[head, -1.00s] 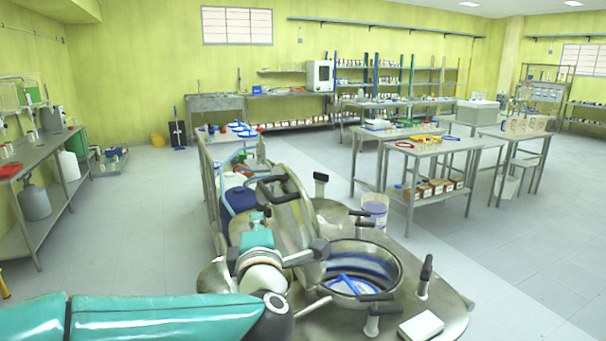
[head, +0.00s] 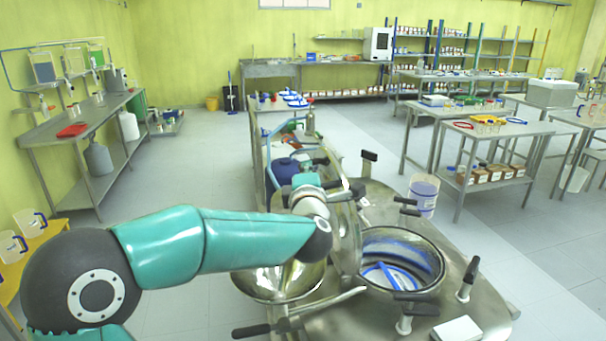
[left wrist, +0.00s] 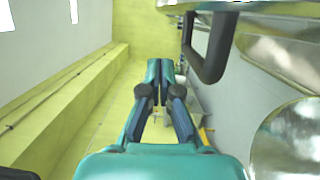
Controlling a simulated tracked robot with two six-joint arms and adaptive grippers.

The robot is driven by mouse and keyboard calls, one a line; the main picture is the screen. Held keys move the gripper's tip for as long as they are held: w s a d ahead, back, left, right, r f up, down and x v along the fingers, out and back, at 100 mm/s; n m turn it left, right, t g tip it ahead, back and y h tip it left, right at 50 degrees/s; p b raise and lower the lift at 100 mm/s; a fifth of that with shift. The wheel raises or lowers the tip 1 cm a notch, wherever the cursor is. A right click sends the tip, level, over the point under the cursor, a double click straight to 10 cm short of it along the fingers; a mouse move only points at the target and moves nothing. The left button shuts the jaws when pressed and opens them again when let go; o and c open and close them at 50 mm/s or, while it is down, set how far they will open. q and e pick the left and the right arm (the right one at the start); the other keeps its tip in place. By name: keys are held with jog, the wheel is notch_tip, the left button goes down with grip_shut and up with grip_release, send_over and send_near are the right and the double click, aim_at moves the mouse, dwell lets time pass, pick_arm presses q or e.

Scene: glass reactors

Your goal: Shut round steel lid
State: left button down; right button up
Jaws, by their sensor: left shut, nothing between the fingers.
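The round steel lid (head: 347,238) stands raised and tilted on the left side of the round reactor opening (head: 400,262), partly hidden behind my left arm. The opening is uncovered, with a blue-and-white interior. My left gripper (head: 306,181) is at the lid's far left side in the head view, its fingers hard to make out. In the left wrist view the gripper (left wrist: 161,82) is shut and empty. A black handle (left wrist: 208,55) on steel, likely the lid's, is right of the fingertips and apart from them. My right gripper is not seen.
Black clamp knobs (head: 466,278) stand around the opening on the steel reactor top. A steel bowl-like part (head: 270,284) lies left of the lid, under my arm. A white bucket (head: 422,195) stands behind. The floor at left is clear.

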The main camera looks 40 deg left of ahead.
aim_at(326, 167)
pick_arm(q)
jog(key=shift+w+d+r+p, duration=0.15)
jog(key=shift+w+d+p, duration=0.25)
jog(key=shift+w+d, duration=0.35)
jog(key=shift+w+d+r+p, duration=0.1)
jog(key=shift+w+d+p, duration=0.25)
jog(key=shift+w+d, duration=0.35)
